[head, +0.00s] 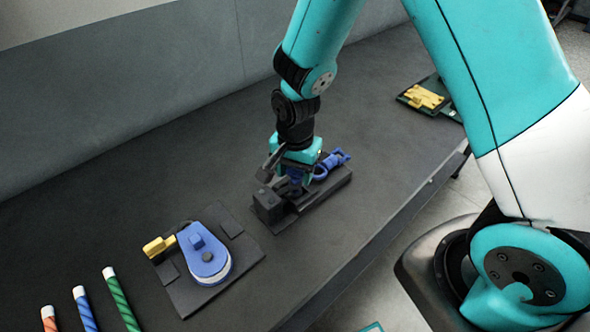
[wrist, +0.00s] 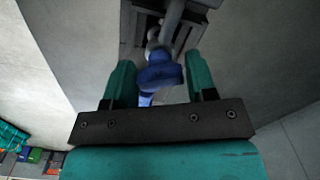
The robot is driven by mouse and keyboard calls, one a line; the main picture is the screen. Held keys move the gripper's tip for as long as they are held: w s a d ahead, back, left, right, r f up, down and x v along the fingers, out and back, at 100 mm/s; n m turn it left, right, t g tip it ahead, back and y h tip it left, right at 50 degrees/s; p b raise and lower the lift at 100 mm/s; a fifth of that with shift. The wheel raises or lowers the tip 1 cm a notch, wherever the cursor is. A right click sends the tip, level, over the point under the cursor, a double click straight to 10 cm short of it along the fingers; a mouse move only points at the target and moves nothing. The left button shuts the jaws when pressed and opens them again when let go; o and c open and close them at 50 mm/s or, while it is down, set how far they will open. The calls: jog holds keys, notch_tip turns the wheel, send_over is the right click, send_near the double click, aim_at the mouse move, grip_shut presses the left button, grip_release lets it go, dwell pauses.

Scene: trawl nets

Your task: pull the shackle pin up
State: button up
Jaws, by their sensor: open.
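A blue shackle (head: 332,163) lies on a dark fixture block (head: 268,205) on the bench, in the middle of the head view. My gripper (head: 293,180) points down over the fixture, left of the shackle's far end. In the wrist view my open gripper (wrist: 160,82) has a teal finger on either side of a blue part (wrist: 160,74), which looks like the shackle pin's head. A gap shows on both sides of it. In the head view the pin is mostly hidden by my gripper.
A dark plate with a blue rounded block (head: 208,256) and a yellow handle (head: 158,246) lies front left. Several striped rods (head: 120,300) lie at bottom left. Yellow gloves (head: 425,96) lie on a dark tray at the back right.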

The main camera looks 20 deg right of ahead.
jog(key=shift+f, duration=0.3)
jog(key=c, duration=0.9)
notch_tip(320, 180, up, 4)
jog(key=shift+f+p, duration=0.2)
jog(key=shift+p, duration=1)
jog(key=shift+w, duration=0.1)
jog(key=o, duration=0.9)
notch_tip(320, 180, up, 18)
jog(key=b, duration=0.2)
jog(key=shift+f, duration=0.25)
